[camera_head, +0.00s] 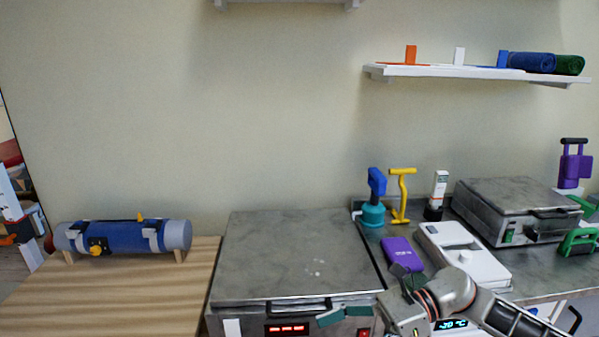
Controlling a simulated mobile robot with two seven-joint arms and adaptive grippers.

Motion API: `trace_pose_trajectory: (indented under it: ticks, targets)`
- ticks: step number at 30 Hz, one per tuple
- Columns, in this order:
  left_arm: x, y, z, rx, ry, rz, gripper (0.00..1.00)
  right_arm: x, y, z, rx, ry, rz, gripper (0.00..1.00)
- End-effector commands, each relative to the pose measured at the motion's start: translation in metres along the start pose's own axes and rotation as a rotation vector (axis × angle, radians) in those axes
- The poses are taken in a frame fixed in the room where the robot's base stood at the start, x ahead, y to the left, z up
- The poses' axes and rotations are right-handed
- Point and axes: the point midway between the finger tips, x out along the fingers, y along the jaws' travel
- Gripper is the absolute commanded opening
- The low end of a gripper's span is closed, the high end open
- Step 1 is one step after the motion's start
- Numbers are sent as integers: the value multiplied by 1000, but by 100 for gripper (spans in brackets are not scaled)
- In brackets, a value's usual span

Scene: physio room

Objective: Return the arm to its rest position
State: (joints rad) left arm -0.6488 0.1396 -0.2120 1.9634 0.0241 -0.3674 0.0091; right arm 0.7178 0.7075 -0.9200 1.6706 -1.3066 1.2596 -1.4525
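My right arm comes in from the lower right. Its gripper (366,296) is over the front right part of the large grey metal-topped unit (290,250). Its two dark green fingers are spread apart, one low near the unit's front handle, the other higher near the purple block. Nothing shows between them. My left arm and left gripper are not in view.
Right of the unit stand a purple block (397,250), white device (465,252), teal-and-blue tool (374,198), yellow tool (402,192) and metal press (515,205). A blue cylinder (122,236) rests on the wooden table (110,295). A shelf (470,73) hangs above.

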Motion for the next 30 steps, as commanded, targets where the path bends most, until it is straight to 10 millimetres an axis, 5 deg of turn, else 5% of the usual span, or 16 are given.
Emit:
trace_pose_trajectory:
  ticks: [3,6,11,14,17,22,30]
  targets:
    - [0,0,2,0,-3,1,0,32,4,18,223,-238,-25,81]
    - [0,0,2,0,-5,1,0,42,0,30,434,-433,-51,81]
    - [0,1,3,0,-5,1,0,38,-18,30,814,-743,-88,81]
    - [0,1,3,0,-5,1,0,26,-31,13,1069,-935,-111,81]
    - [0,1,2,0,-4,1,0,10,-43,-20,1334,-1127,-133,81]
    - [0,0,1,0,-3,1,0,-15,-45,-108,1794,-1461,-173,81]
    - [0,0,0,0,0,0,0,-33,12,-270,2401,-1957,-248,81]
